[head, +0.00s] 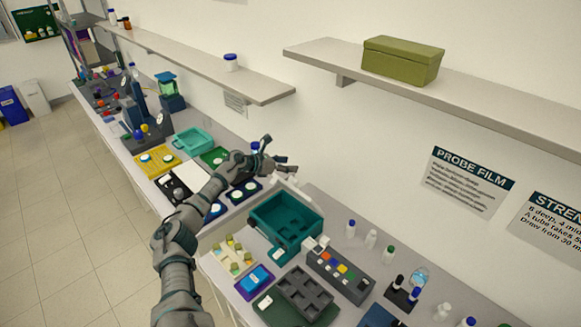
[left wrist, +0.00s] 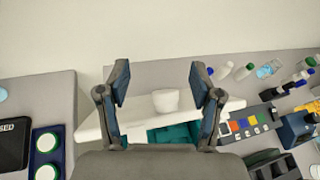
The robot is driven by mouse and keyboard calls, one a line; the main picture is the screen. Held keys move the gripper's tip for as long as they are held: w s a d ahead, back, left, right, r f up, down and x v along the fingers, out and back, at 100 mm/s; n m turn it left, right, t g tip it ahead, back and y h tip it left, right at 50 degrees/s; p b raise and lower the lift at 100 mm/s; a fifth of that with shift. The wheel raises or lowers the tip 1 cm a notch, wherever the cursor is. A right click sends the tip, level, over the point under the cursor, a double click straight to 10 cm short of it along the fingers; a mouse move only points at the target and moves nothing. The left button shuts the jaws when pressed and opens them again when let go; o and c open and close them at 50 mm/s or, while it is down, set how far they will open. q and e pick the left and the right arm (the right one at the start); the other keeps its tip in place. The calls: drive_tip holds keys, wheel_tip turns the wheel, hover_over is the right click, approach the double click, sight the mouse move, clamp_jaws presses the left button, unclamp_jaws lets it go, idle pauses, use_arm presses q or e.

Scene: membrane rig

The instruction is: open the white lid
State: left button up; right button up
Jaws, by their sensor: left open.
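The white lid (left wrist: 138,114) shows in the left wrist view as a pale slab with a white knob (left wrist: 166,100). It is at the back edge of a teal box (head: 262,238), whose inside shows in the head view, so the lid is off the opening there. Only a small pale part of the lid (head: 291,182) shows in the head view. My left gripper (head: 279,157) is open above the back of the box. In the left wrist view its fingers (left wrist: 160,85) stand either side of the knob, with gaps; I cannot tell any contact. My right gripper is out of view.
A grey rack with coloured squares (head: 338,274), a dark grey tray (head: 302,294) and several bottles stand right of the box. A blue pad (head: 254,279) lies in front. A long shelf (head: 430,88) with an olive box (head: 402,60) hangs above the bench.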

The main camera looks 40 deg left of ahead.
use_arm(q)
drive_tip(key=shift+s+a+r+p, duration=0.15)
drive_tip(key=shift+s+a+r, duration=0.1)
drive_tip(key=shift+r, duration=0.2)
drive_tip(key=shift+s+a+r+p, duration=0.15)
drive_tip(key=shift+s+a+r, duration=0.1)
drive_tip(key=shift+r, duration=0.2)
drive_tip(key=s+a+r+p, duration=0.1)
drive_tip(key=s+a+r, duration=0.1)
drive_tip(key=s+r, duration=0.2)
drive_tip(key=shift+a+r, duration=0.25)
drive_tip(key=shift+r, duration=1.65)
drive_tip(key=shift+s, duration=0.1)
drive_tip(key=v, duration=1.1)
drive_tip(key=shift+s+a, duration=0.2)
drive_tip(key=shift+s, duration=0.15)
drive_tip(key=shift+r, duration=0.1)
